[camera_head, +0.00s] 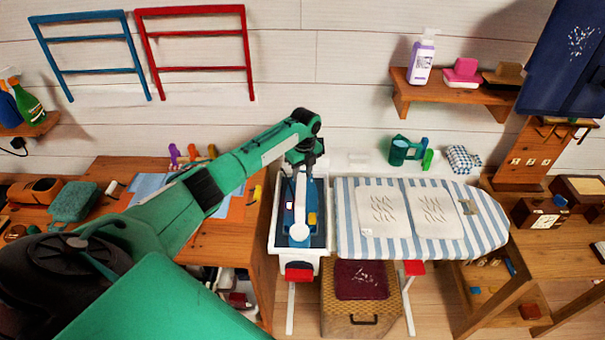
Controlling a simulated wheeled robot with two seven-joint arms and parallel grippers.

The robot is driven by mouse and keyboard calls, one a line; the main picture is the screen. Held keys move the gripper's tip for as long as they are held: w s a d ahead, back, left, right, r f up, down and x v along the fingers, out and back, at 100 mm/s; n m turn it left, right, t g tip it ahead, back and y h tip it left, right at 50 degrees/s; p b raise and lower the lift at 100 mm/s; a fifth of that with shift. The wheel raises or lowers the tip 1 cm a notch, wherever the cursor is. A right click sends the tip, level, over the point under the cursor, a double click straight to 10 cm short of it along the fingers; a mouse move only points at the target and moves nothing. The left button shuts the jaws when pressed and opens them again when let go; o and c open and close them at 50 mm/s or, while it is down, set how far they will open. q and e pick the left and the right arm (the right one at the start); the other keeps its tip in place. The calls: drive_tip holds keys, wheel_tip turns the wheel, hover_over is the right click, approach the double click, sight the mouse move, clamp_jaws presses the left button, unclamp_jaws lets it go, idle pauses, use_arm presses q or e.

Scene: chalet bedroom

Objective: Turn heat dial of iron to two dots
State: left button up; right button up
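The iron (299,215), white and blue, sits in the white-edged iron rest (274,238) at the left end of the striped ironing board (490,230). A round white part shows near its front, and a small yellow part on its right side. I cannot tell which part is the heat dial, and its dots are too small to read. My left arm reaches in from the lower left. Its gripper (302,164) points down at the iron's far end and partly covers it. I cannot tell whether its fingers are open or touch the iron. My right gripper is out of view.
A wooden desk (222,243) stands left of the iron, partly behind my arm. A green mug-like container (400,150) stands behind the board. A wicker box (347,316) is underneath. A wall shelf (450,92) hangs above right. The air above the board is clear.

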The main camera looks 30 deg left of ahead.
use_arm(q)
drive_tip(key=m, duration=0.3)
drive_tip(key=shift+m+b, duration=0.4)
drive_tip(key=shift+m, duration=0.8)
drive_tip(key=o, duration=1)
drive_tip(key=shift+c, duration=0.2)
drive_tip(key=shift+r, duration=0.1)
wheel_tip(320, 180, up, 14)
drive_tip(key=b, duration=0.3)
drive_tip(key=shift+w+d+b, duration=0.15)
drive_tip(key=shift+d+b, duration=0.1)
drive_tip(key=shift+b, duration=0.1)
drive_tip(key=shift+f, duration=0.2)
